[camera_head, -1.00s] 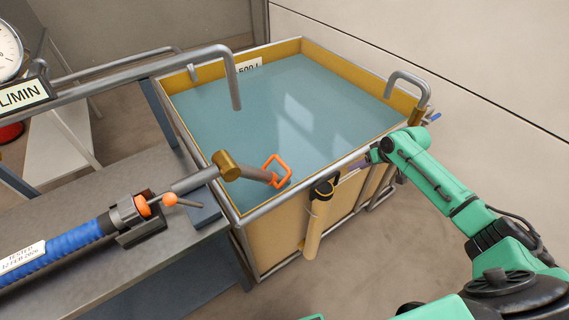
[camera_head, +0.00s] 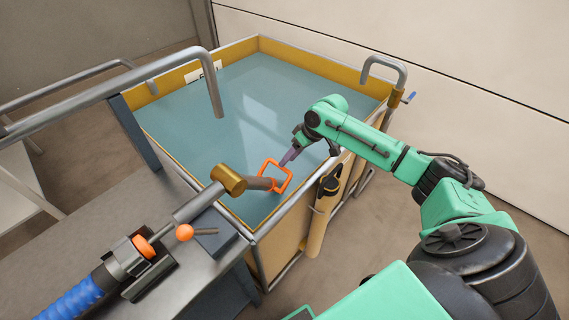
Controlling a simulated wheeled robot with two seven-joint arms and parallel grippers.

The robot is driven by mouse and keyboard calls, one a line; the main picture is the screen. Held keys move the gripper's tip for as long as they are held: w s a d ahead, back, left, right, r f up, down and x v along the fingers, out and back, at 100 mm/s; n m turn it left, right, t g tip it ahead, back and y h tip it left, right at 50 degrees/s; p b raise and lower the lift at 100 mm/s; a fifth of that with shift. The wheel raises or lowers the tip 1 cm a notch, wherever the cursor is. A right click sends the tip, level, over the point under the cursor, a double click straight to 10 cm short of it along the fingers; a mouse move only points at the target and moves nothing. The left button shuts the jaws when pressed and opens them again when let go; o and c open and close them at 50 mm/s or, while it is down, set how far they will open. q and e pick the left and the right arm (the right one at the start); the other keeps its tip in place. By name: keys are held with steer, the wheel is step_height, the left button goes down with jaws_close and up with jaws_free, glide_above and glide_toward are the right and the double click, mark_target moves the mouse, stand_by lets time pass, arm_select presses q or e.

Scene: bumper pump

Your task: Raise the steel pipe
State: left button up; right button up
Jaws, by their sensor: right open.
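The steel pipe (camera_head: 258,183) reaches from a brass joint (camera_head: 228,180) over the near left rim of the water tank (camera_head: 205,183). An orange square loop handle (camera_head: 284,191) is at the pipe's outer end, just above or at the water. My right gripper (camera_head: 284,162) points down and left at the upper part of this handle. Its jaws are open, and nothing is seen held. I cannot tell whether the fingertips touch the handle. My left gripper is not in view.
A bent grey pipe (camera_head: 213,85) hangs over the tank's left side. A hooked pipe (camera_head: 388,62) stands at the far right corner. A yellow cylinder (camera_head: 318,222) hangs on the near tank wall.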

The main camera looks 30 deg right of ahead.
steer(key=shift+x, duration=1.5)
steer(key=shift+d, duration=0.1)
jaws_close()
